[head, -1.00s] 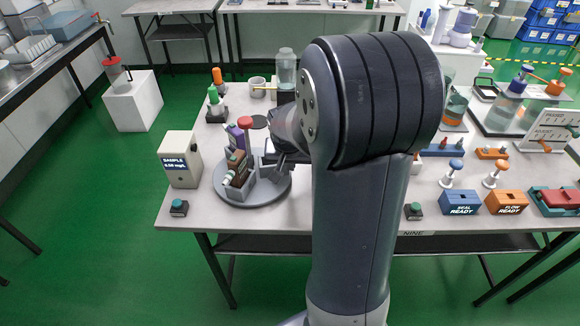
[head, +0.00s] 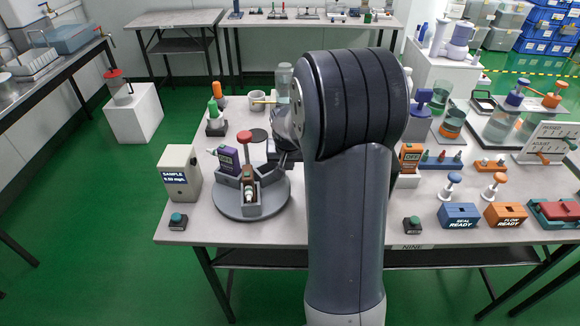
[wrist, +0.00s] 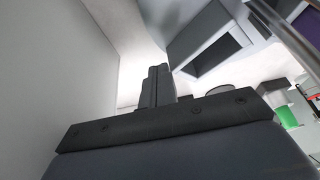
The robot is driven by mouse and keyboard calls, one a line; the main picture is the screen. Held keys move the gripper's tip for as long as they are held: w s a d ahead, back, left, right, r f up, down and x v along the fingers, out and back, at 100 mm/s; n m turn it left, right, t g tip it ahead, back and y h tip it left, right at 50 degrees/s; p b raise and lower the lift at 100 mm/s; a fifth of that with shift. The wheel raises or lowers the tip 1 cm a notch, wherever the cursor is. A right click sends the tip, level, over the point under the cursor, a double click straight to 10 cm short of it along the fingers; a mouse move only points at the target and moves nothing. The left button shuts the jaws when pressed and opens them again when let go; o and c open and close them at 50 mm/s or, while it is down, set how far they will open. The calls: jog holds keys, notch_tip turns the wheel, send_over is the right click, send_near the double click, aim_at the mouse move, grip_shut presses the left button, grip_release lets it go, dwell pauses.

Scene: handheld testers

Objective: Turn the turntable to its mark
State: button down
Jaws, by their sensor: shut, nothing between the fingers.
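The turntable (head: 225,206) is a round grey disc at the left front of the table. It carries a grey divided holder (head: 268,194) with a purple pack (head: 227,160), a red-topped item (head: 244,138) and a white-tipped item at the front. My gripper (head: 284,160) is at the disc's back right, partly hidden by my arm. In the wrist view its dark fingers (wrist: 157,87) are together and empty, with a grey compartment wall beside them. I cannot tell whether they touch the holder. I cannot make out the turntable's mark.
A sample box (head: 180,173) with a display stands left of the disc, and a small teal-button box (head: 178,221) is in front of it. Green- and orange-topped items (head: 214,106) stand behind.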

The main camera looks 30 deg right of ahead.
jog(key=shift+w+d+n, duration=0.15)
jog(key=shift+w+n, duration=0.35)
jog(key=shift+w+p, duration=0.3)
jog(key=shift+w, duration=1.2)
